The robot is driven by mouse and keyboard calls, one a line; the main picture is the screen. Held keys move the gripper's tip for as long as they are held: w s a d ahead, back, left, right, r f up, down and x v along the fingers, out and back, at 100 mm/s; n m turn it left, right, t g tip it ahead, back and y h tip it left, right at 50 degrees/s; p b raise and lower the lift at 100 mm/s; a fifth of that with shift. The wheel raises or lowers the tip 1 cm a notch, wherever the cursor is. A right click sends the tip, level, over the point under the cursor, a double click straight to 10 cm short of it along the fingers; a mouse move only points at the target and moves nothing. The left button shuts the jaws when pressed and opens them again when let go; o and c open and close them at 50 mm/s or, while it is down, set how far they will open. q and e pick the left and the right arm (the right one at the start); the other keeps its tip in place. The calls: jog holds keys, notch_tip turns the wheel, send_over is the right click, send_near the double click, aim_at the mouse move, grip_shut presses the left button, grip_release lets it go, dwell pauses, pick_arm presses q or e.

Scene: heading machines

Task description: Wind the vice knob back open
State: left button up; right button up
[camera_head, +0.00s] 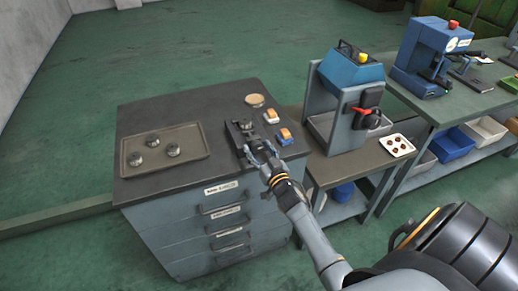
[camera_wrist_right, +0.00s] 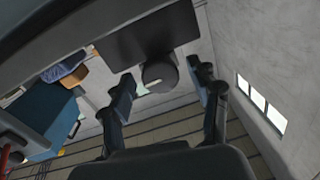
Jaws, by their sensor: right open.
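The small dark vice (camera_head: 240,130) stands on the dark top of a drawer cabinet, near its right side. My right gripper (camera_head: 256,152) is at the near side of the vice. In the right wrist view, a dark round knob (camera_wrist_right: 158,77) shows in front of a dark block (camera_wrist_right: 150,35). The open fingers of my right gripper (camera_wrist_right: 164,80) stand on either side of the knob, with a gap visible on both sides. In the head view my gripper hides most of the knob. My left gripper is not in view.
A tray (camera_head: 190,158) with three dark round parts lies on the cabinet top (camera_head: 180,105). A blue machine (camera_head: 350,75) stands right of the cabinet. The tray-to-vice strip is clear.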

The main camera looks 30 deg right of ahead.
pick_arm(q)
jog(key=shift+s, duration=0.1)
pick_arm(e)
jog(key=c, duration=1.2)
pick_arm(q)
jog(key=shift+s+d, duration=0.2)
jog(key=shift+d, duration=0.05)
pick_arm(e)
jog(key=shift+n, duration=0.4)
jog(key=n, duration=0.3)
jog(key=shift+n, duration=0.3)
jog(key=n, duration=0.4)
jog(key=shift+g+b, duration=0.4)
jog(key=n, duration=0.4)
jog(key=shift+a+n+b, duration=0.1)
jog(key=shift+n+b, duration=0.2)
jog(key=shift+b, duration=0.1)
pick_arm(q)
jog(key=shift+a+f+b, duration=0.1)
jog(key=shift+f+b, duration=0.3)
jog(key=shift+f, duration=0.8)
pick_arm(e)
jog(key=shift+n+h, duration=0.3)
jog(key=shift+n, duration=1.5)
